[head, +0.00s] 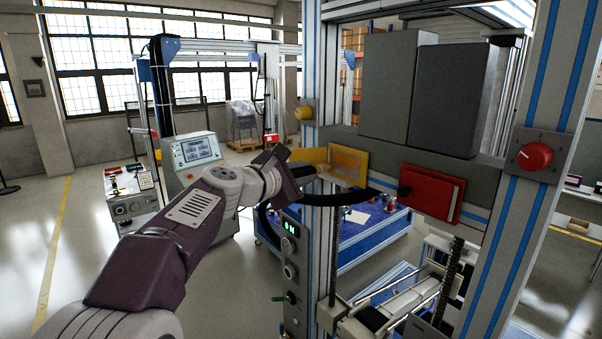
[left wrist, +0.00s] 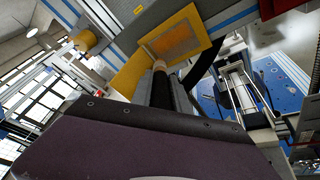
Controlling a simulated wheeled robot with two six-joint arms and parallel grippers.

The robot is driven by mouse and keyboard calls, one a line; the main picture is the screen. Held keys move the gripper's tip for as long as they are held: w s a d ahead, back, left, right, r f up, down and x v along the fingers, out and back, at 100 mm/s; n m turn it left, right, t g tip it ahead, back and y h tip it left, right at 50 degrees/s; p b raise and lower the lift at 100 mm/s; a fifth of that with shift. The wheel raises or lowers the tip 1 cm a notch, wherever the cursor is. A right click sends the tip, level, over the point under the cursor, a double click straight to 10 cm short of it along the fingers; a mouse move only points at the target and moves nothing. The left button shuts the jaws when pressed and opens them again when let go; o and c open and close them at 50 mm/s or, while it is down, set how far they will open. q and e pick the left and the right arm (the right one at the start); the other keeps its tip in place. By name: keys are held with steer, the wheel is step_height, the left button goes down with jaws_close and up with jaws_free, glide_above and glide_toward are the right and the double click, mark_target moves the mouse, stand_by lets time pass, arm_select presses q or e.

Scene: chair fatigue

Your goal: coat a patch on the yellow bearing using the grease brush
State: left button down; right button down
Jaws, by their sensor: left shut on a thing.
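The yellow bearing (head: 361,158) is a yellow block on the grey crossbeam of the test frame, with a brownish-orange patch on its front face. It also shows in the left wrist view (left wrist: 201,26), with the patch facing the camera. My left gripper (head: 303,171) is shut on the grease brush, just left of the bearing. The pale brown end of the brush (left wrist: 159,66) points at the lower part of the patch. It looks very close to the face, but I cannot tell if it touches. The gripper hides most of the handle. My right gripper is out of view.
A red block (head: 432,192) sits right of the yellow one on the crossbeam, with a dark cable beside it. A yellow knob (head: 304,112) and a red knob (head: 534,156) are on the uprights. A blue-topped table (head: 355,243) stands behind.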

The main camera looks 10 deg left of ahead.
arm_select(q)
steer(key=shift+w+d+p, duration=0.35)
steer(key=shift+w+d, duration=0.2)
steer(key=shift+w, duration=0.1)
stand_by(0.6)
steer(key=shift+s+d, duration=2.65)
steer(key=shift+d, duration=0.6)
steer(key=shift+w+a+b, duration=0.1)
steer(key=shift+w+a, duration=0.8)
steer(key=shift+a, duration=0.25)
steer(key=shift+w+a+b, duration=0.15)
steer(key=shift+w+a, duration=0.75)
steer(key=shift+a, duration=0.2)
steer(key=shift+w+a+b, duration=0.1)
steer(key=shift+w+a, duration=0.8)
steer(key=shift+a, duration=0.25)
steer(key=shift+s+d, duration=0.1)
